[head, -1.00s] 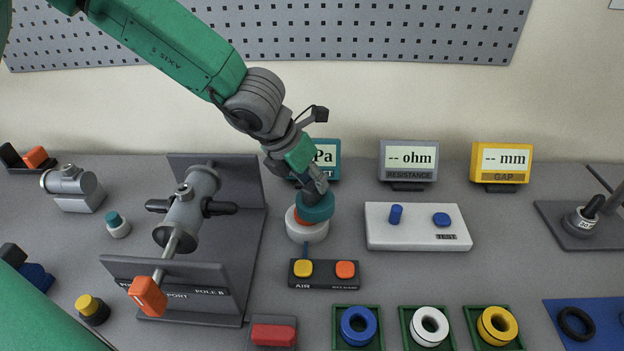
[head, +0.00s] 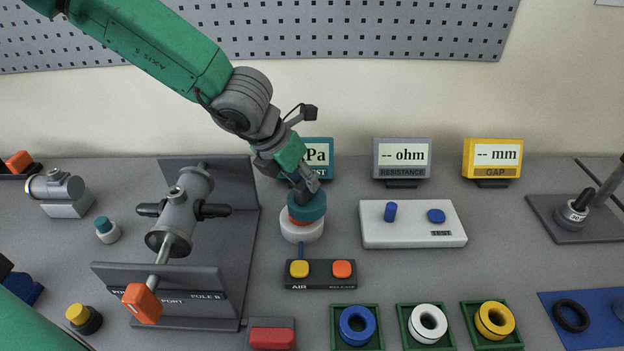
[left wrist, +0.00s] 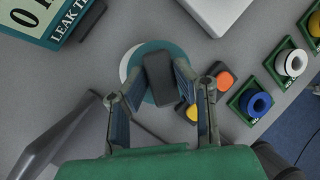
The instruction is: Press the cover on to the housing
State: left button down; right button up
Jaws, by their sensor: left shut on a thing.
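The cover is a teal disc (head: 307,206) with a dark block-shaped grip on top. My left gripper (head: 303,187) is shut on that grip; the wrist view shows the dark block (left wrist: 160,82) between the two fingers and the teal disc (left wrist: 153,47) under it. The cover sits over a white round housing (head: 301,231), with a thin orange band (head: 297,222) showing between them. In the wrist view a white crescent of the housing (left wrist: 127,63) shows at the disc's left side. Whether the cover is fully seated cannot be told. My right gripper is out of view.
An air box (head: 320,273) with yellow and orange buttons stands just in front. A white test block (head: 412,235) is to the right and a grey pipe fixture (head: 225,275) to the left. Displays (head: 402,160) stand behind; ring trays (head: 428,340) are in front.

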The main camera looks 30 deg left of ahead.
pick_arm(q)
jog(key=shift+a+f, duration=0.25)
jog(key=shift+a, duration=0.9)
jog(key=shift+a+f, duration=0.1)
jog(key=shift+a, duration=0.2)
jog(key=shift+d, duration=1.2)
jog(key=a, duration=0.2)
jog(key=shift+a+f, duration=0.25)
jog(key=shift+a, duration=0.05)
jog(key=shift+a+f, duration=0.15)
jog(key=shift+a, duration=0.4)
jog(key=shift+d+p, duration=0.3)
jog(key=shift+d, duration=0.65)
jog(key=shift+a+f, duration=0.2)
jog(key=shift+a, duration=0.85)
jog(key=shift+d, duration=1)
jog(key=shift+d+b, duration=0.1)
jog(key=shift+b, duration=0.2)
jog(key=shift+f+b, duration=0.15)
jog(key=shift+b, duration=0.15)
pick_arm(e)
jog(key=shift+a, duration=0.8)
